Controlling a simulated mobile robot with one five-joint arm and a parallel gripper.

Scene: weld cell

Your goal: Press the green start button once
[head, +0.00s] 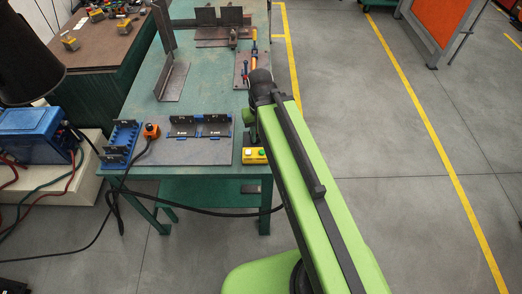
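A yellow control box (255,161) sits at the near right corner of the green table. A green button (262,153) shows on the right part of its top, with a paler spot beside it on the left. My green arm reaches in from the lower right and bends down at the table's right edge. The dark end of my gripper (251,139) shows only in part, just behind the box. The arm hides the rest, so its fingers and any contact with the box cannot be made out.
The green table (220,98) carries a grey plate with dark brackets (200,127), a blue fixture (121,139), an orange-and-black device (151,131) and an upright angle piece (174,78). Cables hang off the near side. The grey floor at right is open.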

